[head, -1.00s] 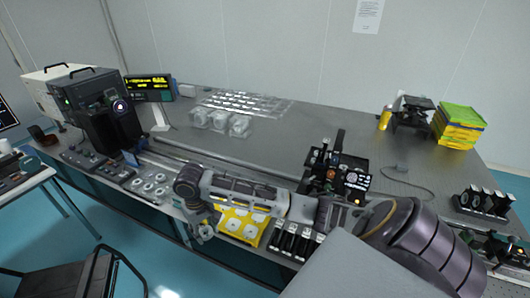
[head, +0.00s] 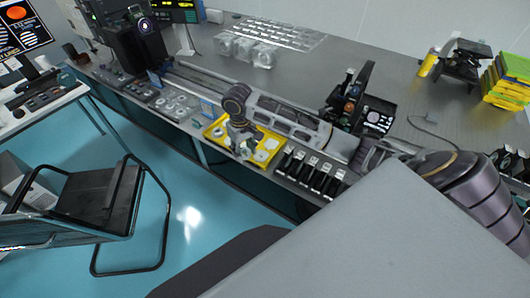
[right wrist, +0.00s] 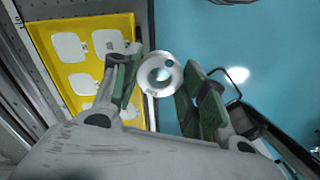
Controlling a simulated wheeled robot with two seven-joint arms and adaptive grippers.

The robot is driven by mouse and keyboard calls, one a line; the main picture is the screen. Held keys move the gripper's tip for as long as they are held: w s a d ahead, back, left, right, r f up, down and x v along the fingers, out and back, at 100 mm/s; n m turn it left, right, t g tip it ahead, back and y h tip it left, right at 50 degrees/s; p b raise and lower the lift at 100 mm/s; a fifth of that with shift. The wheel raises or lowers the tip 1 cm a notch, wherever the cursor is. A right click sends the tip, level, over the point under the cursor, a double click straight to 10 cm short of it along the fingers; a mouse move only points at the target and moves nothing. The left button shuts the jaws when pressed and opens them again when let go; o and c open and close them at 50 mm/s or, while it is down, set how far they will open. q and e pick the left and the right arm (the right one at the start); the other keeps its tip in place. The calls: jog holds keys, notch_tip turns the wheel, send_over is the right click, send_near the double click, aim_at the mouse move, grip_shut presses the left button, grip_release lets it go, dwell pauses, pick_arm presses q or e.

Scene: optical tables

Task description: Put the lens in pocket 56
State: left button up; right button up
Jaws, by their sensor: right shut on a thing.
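My right gripper (right wrist: 161,88) is shut on the lens (right wrist: 174,82), a pale grey ring with a round centre, held upright between the green-padded fingers. In the head view my right gripper (head: 243,148) hangs over the yellow tray (head: 213,133) at the table's front edge; the lens is too small to make out there. The tray (right wrist: 75,75) shows white square pads in the right wrist view, left of the fingers. Pocket 56 cannot be identified; no pocket number is readable. A clear gridded tray (head: 283,32) lies at the back of the table. My left gripper is not in view.
Several black mounts (head: 310,172) stand right of the yellow tray. A dark optical device (head: 358,105) stands behind them. Clear boxes (head: 245,50) sit before the gridded tray. A black chair (head: 95,195) stands on the blue floor. The table's middle-back is clear.

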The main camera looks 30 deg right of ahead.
jog(key=shift+w+d+r+n, duration=0.2)
jog(key=shift+d+n, duration=0.2)
jog(key=shift+d, duration=0.25)
jog(key=w+d+r+n+p, duration=0.2)
jog(key=d+r+n+p, duration=0.2)
jog(key=d+n, duration=0.55)
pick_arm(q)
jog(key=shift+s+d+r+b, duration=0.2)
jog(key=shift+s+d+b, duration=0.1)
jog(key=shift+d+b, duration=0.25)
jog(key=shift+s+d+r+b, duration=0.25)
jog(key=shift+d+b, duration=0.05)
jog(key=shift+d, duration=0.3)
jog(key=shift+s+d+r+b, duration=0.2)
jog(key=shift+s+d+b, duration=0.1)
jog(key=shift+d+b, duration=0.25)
pick_arm(e)
jog(key=shift+w+a+f+n, duration=0.2)
jog(key=shift+f+n, duration=0.55)
jog(key=shift+n, duration=1.5)
jog(key=shift+s+a+f+n, duration=0.1)
jog(key=shift+a+f+n, duration=0.45)
jog(key=shift+n, duration=1.7)
jog(key=shift+w+a+f+n, duration=0.15)
jog(key=shift+f+n, duration=0.75)
jog(key=shift+n, duration=1.35)
jog(key=shift+d, duration=0.1)
jog(key=shift+f, duration=0.1)
